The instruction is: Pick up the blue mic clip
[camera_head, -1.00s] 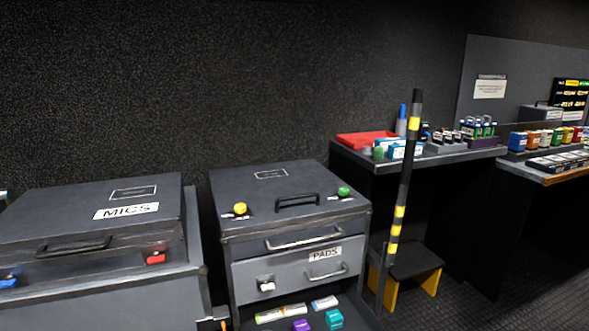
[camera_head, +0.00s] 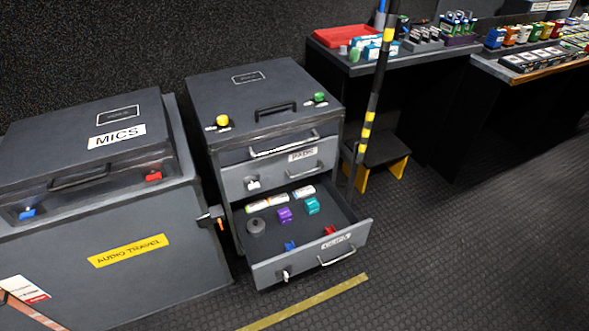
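A small blue clip (camera_head: 290,246) lies in the open bottom drawer (camera_head: 262,272) of the dark grey cabinet, near the drawer's front. Purple (camera_head: 285,214), teal (camera_head: 312,205) and red (camera_head: 329,231) clip-like pieces lie in the same drawer. They are too small to make out their exact shape. Neither of my grippers is in view.
The drawer also holds a dark round item (camera_head: 256,226) and white tubes. A case marked MICS (camera_head: 80,125) stands at left. A striped pole (camera_head: 368,115) and a step stool (camera_head: 383,152) stand right of the cabinet. The floor in front at right is clear.

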